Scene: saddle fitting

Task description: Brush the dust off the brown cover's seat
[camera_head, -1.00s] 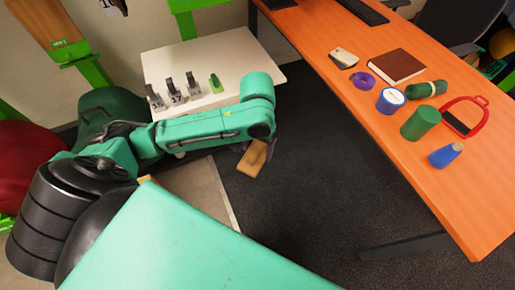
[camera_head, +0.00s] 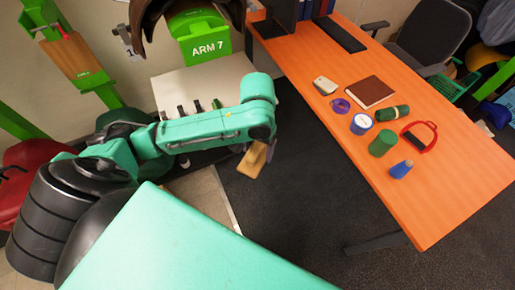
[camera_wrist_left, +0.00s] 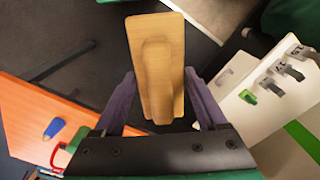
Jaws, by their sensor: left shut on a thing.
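My left gripper (camera_wrist_left: 162,105) is shut on a wooden brush (camera_wrist_left: 157,60), a pale block with a raised grip. In the head view the brush (camera_head: 251,160) hangs over the dark floor, below my green left arm. The brush is well apart from the cover. My right gripper is not in view.
A white table (camera_head: 225,80) with small numbered clips stands below the ARM 7 stand. An orange desk (camera_head: 440,180) at the right carries a book (camera_head: 370,91), rolls and a red-handled tool (camera_head: 420,137). Dark floor (camera_head: 310,190) between them is clear.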

